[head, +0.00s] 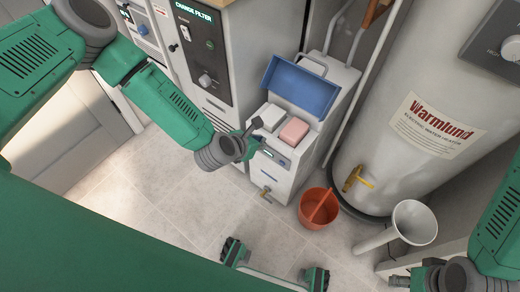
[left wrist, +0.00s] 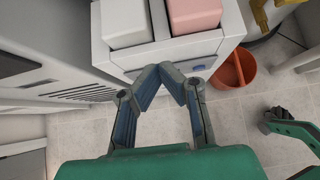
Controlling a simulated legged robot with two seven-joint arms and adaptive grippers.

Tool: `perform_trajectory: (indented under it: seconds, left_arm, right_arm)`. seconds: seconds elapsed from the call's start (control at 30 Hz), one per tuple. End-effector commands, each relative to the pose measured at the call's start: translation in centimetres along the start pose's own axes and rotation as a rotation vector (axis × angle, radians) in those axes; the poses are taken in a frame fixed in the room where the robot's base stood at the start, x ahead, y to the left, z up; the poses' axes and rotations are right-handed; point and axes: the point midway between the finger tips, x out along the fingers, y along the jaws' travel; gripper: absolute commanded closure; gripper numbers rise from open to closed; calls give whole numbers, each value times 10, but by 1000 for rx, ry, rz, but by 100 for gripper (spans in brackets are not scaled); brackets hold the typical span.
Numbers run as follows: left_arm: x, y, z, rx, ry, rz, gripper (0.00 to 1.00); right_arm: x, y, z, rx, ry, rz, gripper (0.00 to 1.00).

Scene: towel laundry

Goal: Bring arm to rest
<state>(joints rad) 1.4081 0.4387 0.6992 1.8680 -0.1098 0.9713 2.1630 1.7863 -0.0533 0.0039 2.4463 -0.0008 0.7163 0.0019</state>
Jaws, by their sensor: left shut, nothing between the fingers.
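My left arm reaches in from the left in the head view. Its gripper (head: 252,130) is shut and empty, beside the front top edge of a white cabinet (head: 283,178) with a raised blue lid (head: 300,86). The left wrist view shows the fingertips (left wrist: 172,74) together just in front of that cabinet; whether they touch it I cannot tell. My right gripper (head: 402,281) is at the lower right of the head view, near a grey funnel. Its fingers are too small and partly cut off to judge.
A white block (head: 271,117) and a pink block (head: 294,130) sit in the cabinet's top. A red bucket (head: 320,214) stands on the floor by the large water heater (head: 420,90). The funnel (head: 414,222) is at the right. Tiled floor is clear at left centre.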

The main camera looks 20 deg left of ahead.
Motion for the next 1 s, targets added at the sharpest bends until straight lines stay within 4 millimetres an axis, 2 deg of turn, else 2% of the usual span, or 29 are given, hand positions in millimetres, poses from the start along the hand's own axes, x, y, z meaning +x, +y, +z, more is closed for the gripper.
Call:
perform_trajectory:
  seconds: [0.03,0.2,0.67,0.77,0.83,1.0]
  left_arm:
    - [7,0,-9,0,-24,0,100]
    - [14,0,-14,0,-96,-1,100]
    - [14,-3,-15,21,-124,-6,100]
    - [6,-16,-22,143,-93,-37,100]
    - [-6,-31,-32,312,-54,-81,100]
    - [-54,-60,-76,912,59,-247,100]
  right_arm:
    - [12,0,1,0,0,0,60]
    - [26,0,1,0,0,1,60]
    - [29,0,0,0,-2,1,60]
    - [27,0,-1,0,-2,1,60]
    - [23,0,-1,0,-2,1,60]
    - [13,0,-1,0,-2,1,60]
